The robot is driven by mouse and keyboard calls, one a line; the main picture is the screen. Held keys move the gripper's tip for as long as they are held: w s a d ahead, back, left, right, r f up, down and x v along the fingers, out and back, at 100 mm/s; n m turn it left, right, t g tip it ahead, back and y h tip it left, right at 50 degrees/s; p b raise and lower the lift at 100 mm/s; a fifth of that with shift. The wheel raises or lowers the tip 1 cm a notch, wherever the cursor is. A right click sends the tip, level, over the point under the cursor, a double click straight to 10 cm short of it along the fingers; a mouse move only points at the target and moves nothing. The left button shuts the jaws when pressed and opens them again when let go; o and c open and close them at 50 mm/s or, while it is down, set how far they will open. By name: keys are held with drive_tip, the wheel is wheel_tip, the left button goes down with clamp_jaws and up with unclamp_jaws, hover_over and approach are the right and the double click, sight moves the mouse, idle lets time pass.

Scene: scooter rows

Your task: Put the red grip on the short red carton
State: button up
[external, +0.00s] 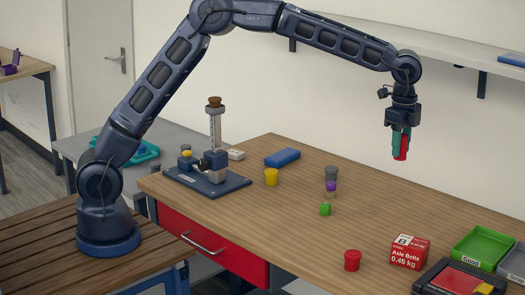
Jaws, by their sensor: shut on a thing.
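My gripper (398,140) is high above the right part of the workbench, pointing down. It is shut on the red grip (404,148), which hangs upright between the teal fingers and is partly hidden by them. The short red carton (409,252), with a white label reading Axle Bolts 0.45 kg, stands on the bench near its front right. It is below the gripper in the picture, well apart from the held grip. Its visible top is bare apart from a printed label.
A red cup (352,261) stands left of the carton. A green tray (483,248) and a black scale-like box (450,277) are close on its right. Yellow (271,177), green (325,209) and grey (331,173) pieces stand mid-bench. A wall shelf (400,40) runs behind my arm.

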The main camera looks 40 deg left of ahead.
wheel_tip(320, 180, up, 3)
hover_over(412, 242)
wheel_tip(412, 242, down, 20)
drive_tip(key=shift+r, duration=0.1)
idle(0.3)
drive_tip(key=o, duration=1)
drive_tip(key=shift+c, duration=0.2)
